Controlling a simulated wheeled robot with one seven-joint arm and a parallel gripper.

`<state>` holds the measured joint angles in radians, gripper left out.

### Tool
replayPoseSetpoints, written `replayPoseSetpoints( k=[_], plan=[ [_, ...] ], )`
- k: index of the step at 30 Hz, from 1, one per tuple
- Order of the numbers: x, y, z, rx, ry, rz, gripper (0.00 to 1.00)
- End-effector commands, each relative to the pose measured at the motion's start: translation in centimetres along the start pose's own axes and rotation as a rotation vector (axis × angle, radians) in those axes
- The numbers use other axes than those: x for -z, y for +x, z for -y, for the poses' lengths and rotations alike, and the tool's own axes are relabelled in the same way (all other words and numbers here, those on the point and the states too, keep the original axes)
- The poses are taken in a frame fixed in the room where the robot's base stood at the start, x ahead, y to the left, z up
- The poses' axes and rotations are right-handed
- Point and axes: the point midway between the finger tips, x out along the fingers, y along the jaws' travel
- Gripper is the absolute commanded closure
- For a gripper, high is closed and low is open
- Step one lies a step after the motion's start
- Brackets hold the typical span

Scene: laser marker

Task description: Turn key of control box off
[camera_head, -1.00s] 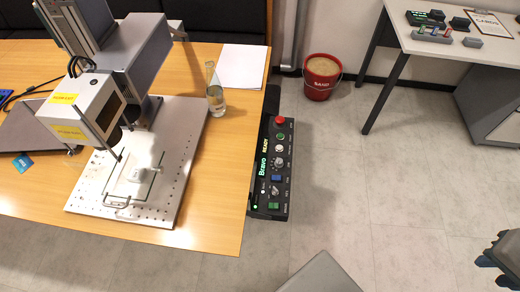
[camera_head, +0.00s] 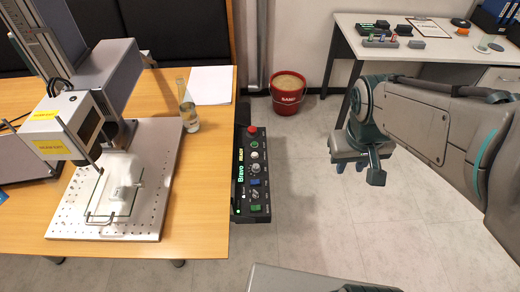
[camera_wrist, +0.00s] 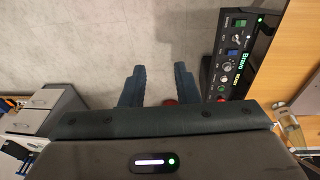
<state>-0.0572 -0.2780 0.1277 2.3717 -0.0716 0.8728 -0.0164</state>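The black control box (camera_head: 243,205) stands upright at the right edge of the wooden table. Its panel carries a red button (camera_head: 252,129), a blue switch (camera_head: 254,182), a green switch (camera_head: 256,208) and lit "Bravo" text. A small silvery part, likely the key (camera_wrist: 236,38), sits between the green and blue switches in the wrist view; its turn position is too small to tell. My gripper (camera_head: 358,170) hangs over the floor to the right of the box, apart from it. In the wrist view my gripper (camera_wrist: 159,84) has its fingers spread with nothing between them.
A laser marker with a metal base plate (camera_head: 150,215) and a glass bottle (camera_head: 188,108) stand on the wooden table (camera_head: 205,180). A red bucket (camera_head: 288,95) is on the floor behind the box. A white side table (camera_head: 430,45) stands at the back right. Floor between box and gripper is clear.

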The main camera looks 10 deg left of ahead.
Motion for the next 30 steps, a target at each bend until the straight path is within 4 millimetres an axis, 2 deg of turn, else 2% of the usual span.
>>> replayPoseSetpoints(
  k=[1,5,9,15,18,24,30],
  plan=[
    [1.4,1.6,1.3,0.000,-0.068,0.023,0.72],
    [4.6,4.6,4.9,0.005,-0.243,0.058,0.72],
    [7.3,8.3,9.6,0.033,-0.425,0.086,0.72],
    [9.6,13.1,16.5,0.097,-0.638,0.113,0.72],
    [10.0,14.8,19.1,0.127,-0.708,0.118,0.72],
    [10.3,16.4,21.7,0.159,-0.775,0.121,0.72],
    [9.9,18.5,22.1,0.162,-0.780,0.124,0.72]
  ],
)
